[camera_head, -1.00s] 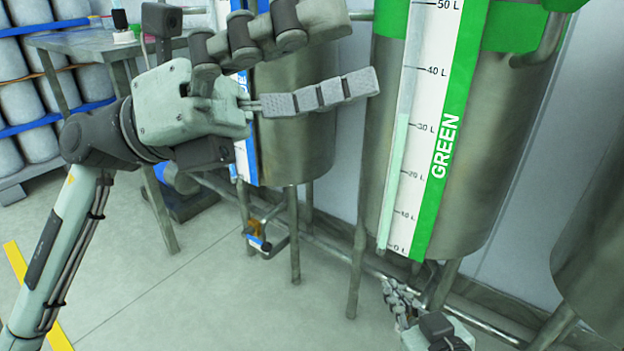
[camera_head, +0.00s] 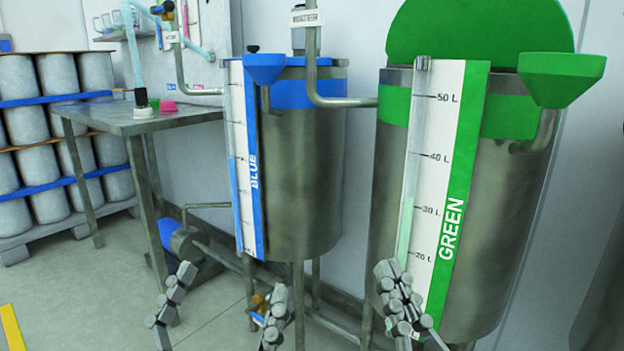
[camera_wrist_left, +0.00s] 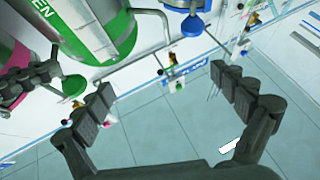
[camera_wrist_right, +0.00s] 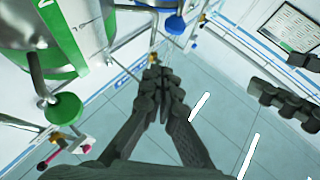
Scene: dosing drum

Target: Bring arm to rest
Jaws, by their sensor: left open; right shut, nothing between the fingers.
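My left gripper (camera_head: 231,284) is low in the head view, in front of the blue-marked tank. Its two grey segmented fingers stand wide apart with nothing between them, as the left wrist view (camera_wrist_left: 162,80) also shows. My right gripper (camera_head: 396,268) is low in front of the green-marked tank, its fingers together and empty. In the right wrist view (camera_wrist_right: 160,76) its fingertips meet over the floor. Both grippers point upward in the head view, side by side and apart. Most of both arms is out of the head view.
The blue tank (camera_head: 300,160) and larger green tank (camera_head: 490,230), with level scales and funnels, stand behind my grippers. A metal table (camera_head: 130,120) stands to their left. Stacked drums (camera_head: 50,190) fill the far left. Pipes run low beneath the tanks. Floor at lower left is open.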

